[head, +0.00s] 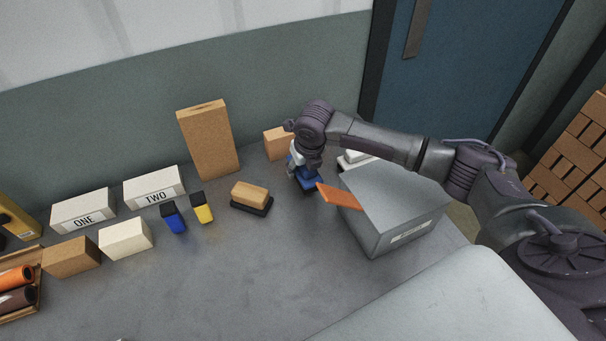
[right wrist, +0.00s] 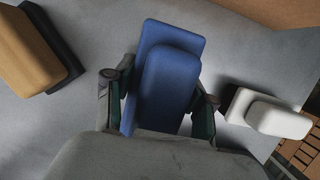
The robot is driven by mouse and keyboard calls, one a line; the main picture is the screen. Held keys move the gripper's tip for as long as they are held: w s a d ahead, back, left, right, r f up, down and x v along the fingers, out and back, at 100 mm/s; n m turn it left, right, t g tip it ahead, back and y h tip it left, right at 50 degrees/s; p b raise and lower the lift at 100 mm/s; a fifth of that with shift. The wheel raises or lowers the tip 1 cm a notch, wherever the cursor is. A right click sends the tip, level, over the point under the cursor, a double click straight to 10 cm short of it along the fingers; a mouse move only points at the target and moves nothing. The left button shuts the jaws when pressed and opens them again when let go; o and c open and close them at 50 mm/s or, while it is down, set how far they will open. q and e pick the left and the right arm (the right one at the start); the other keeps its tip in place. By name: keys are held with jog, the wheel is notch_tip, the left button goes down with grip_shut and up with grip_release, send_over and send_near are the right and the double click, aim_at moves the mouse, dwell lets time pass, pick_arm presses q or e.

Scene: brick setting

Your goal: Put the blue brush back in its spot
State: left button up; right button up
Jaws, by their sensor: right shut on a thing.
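The blue brush (head: 311,182) is a blue block on a wider blue base, in the row between a tan brush (head: 250,194) with a black base and a white brush (head: 354,158). My right gripper (head: 301,166) is shut on it from above. In the right wrist view the blue brush (right wrist: 170,85) fills the space between the two fingers, with the tan brush (right wrist: 28,55) at left and the white brush (right wrist: 268,113) at right. It is at or just above the table; I cannot tell whether it touches. My left gripper is not in view.
A grey box (head: 402,203) with an orange piece (head: 338,196) stands close at right. A tall cardboard block (head: 208,140) and a small tan block (head: 277,143) stand behind. White blocks marked ONE (head: 83,211) and TWO (head: 154,187) are at left. The front middle table is clear.

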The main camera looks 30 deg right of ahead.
aim_at(303, 176)
jog(key=shift+f, duration=1.55)
jog(key=o, duration=1)
jog(key=shift+f, duration=0.15)
jog(key=v, duration=1.2)
jog(key=shift+s+r, duration=0.1)
jog(key=shift+r, duration=0.1)
